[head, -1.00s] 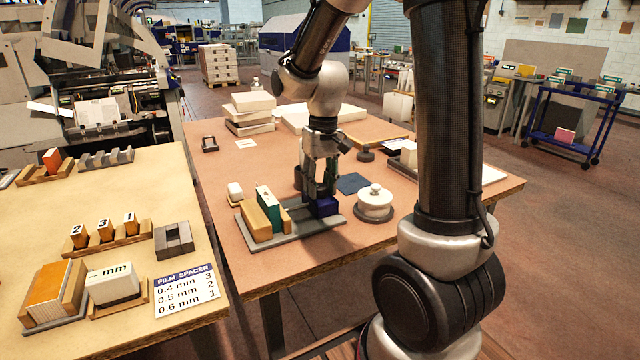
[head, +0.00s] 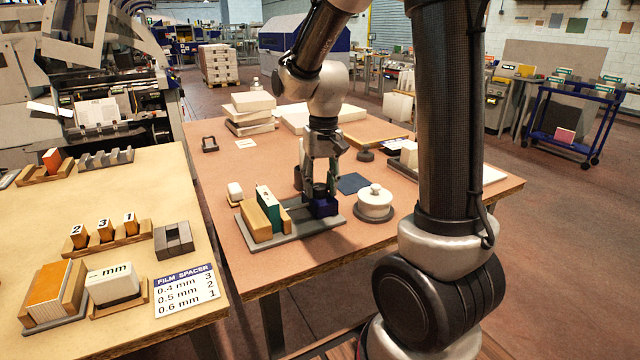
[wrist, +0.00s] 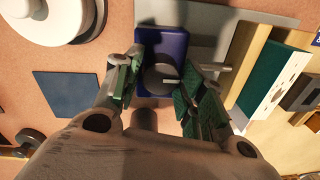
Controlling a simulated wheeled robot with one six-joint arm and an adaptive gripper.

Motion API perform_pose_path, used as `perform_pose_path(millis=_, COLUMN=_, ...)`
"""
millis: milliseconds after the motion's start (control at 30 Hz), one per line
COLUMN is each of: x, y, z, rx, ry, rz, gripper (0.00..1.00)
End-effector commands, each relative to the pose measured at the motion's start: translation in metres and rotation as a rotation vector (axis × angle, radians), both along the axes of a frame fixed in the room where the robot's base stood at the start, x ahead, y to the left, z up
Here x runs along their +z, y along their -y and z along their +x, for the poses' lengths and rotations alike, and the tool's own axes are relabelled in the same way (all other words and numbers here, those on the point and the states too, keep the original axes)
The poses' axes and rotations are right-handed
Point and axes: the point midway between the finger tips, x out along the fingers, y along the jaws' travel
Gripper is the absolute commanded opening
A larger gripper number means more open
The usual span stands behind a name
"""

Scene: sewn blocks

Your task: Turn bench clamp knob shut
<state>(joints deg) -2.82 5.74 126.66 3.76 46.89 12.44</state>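The bench clamp shows as a dark blue block (head: 321,208) at the right end of a grey base plate (head: 290,232) on the brown table. In the wrist view, a round dark knob (wrist: 158,78) with a pale line mark sits on top of the blue block (wrist: 150,42); the mark points right. My gripper (head: 319,192) is down over the block. In the wrist view, its green-padded fingers (wrist: 160,82) lie on opposite sides of the knob and appear to touch it. The head view hides the knob behind the fingers.
On the plate, a green piece (head: 268,207) stands beside a wooden block (head: 256,221). A white lidded pot (head: 375,203) stands close to the right of the clamp. A flat blue square (head: 353,183) lies behind. A small white block (head: 235,191) is at left.

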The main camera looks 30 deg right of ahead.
Motion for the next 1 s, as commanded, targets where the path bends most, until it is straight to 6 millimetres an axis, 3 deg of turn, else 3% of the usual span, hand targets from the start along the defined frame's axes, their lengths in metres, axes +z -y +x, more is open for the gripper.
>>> perform_pose_path(millis=467, x=0.008, y=0.0, z=0.001, rx=0.001, ry=0.002, rz=0.001, gripper=0.58)
perform_pose_path(millis=800, x=0.078, y=0.004, z=0.0, rx=0.0, ry=0.004, rz=0.0, gripper=0.58)
perform_pose_path(millis=1000, x=0.11, y=0.005, z=-0.001, rx=0.0, ry=0.002, rz=0.001, gripper=0.58)
